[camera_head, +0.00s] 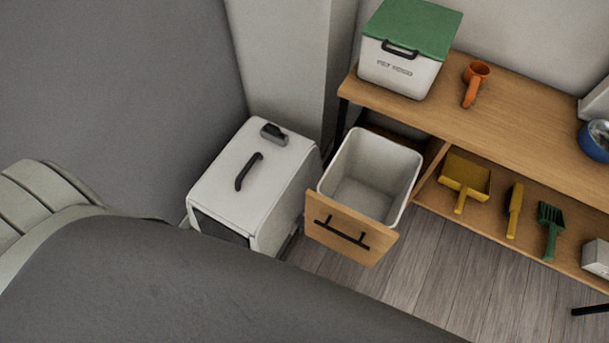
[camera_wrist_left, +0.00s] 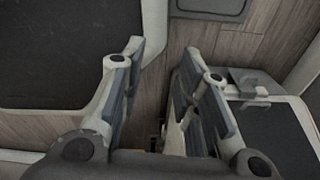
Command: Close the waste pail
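The waste pail (camera_head: 371,172) is a white open-topped bin behind a wooden front panel (camera_head: 350,232) with a black bar handle (camera_head: 342,232). It stands pulled out from the lower left end of the wooden bench, and its inside looks empty. My left gripper (camera_wrist_left: 162,88) shows only in the left wrist view, its fingers apart with floor visible between them. I see nothing held in it. The pail cannot be made out in that view. My right gripper is not in view.
A white box with a black handle (camera_head: 222,187) stands just left of the pail. The bench (camera_head: 520,115) carries a green-lidded food bin (camera_head: 400,72) and an orange scoop (camera_head: 474,82). Floor in front is clear.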

